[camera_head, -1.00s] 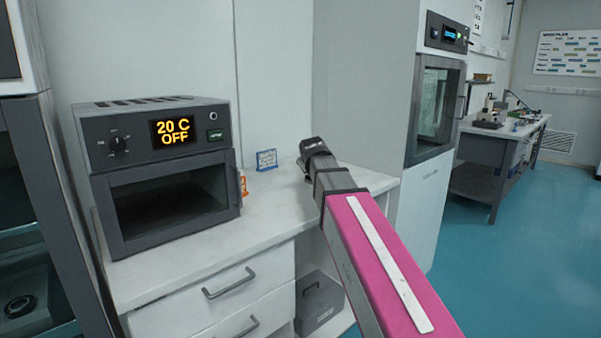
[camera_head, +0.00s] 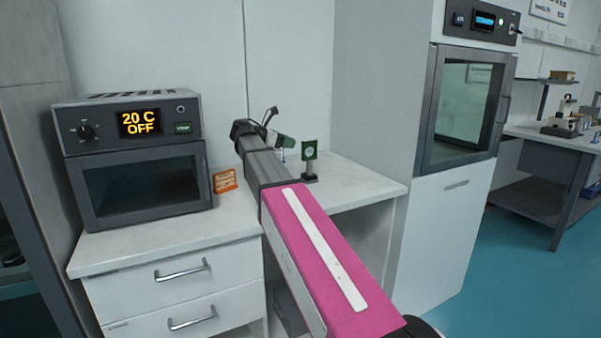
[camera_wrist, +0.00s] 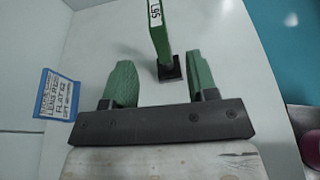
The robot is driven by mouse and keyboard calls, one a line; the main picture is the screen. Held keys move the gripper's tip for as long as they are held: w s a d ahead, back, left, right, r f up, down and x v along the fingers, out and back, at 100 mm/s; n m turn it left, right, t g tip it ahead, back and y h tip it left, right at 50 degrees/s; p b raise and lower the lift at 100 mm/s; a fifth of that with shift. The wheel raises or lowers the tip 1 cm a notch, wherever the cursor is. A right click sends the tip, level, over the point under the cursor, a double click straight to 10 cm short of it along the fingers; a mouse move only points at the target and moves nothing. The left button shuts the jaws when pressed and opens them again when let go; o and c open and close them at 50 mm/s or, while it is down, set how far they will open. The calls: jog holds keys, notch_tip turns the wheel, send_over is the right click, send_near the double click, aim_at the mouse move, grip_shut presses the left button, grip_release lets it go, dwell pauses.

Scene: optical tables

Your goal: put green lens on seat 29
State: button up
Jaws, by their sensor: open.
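A green lens (camera_head: 309,150) in a square green mount stands upright on a short post with a dark base, on the white bench right of my arm's end. In the wrist view the green lens (camera_wrist: 161,32) shows from above with a white label, its dark base near the gap between my fingers. My gripper (camera_wrist: 162,72) is open and empty, with its two green fingers spread; the lens appears just beyond the fingertips, not gripped. In the head view my gripper (camera_head: 284,141) is partly hidden by my arm. I cannot make out seat 29 in any view.
A grey oven (camera_head: 140,160) reading "20 C OFF" stands on the bench at left. An orange sign (camera_head: 224,181) stands beside it. A blue label sign (camera_wrist: 60,94) stands left of my gripper. A tall cabinet (camera_head: 440,215) bounds the right. Another table (camera_head: 560,138) stands far right.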

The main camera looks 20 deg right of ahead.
send_over(309, 159)
jog(key=w, duration=0.1)
jog(key=f, duration=0.3)
jog(key=shift+d, duration=0.25)
grip_shut()
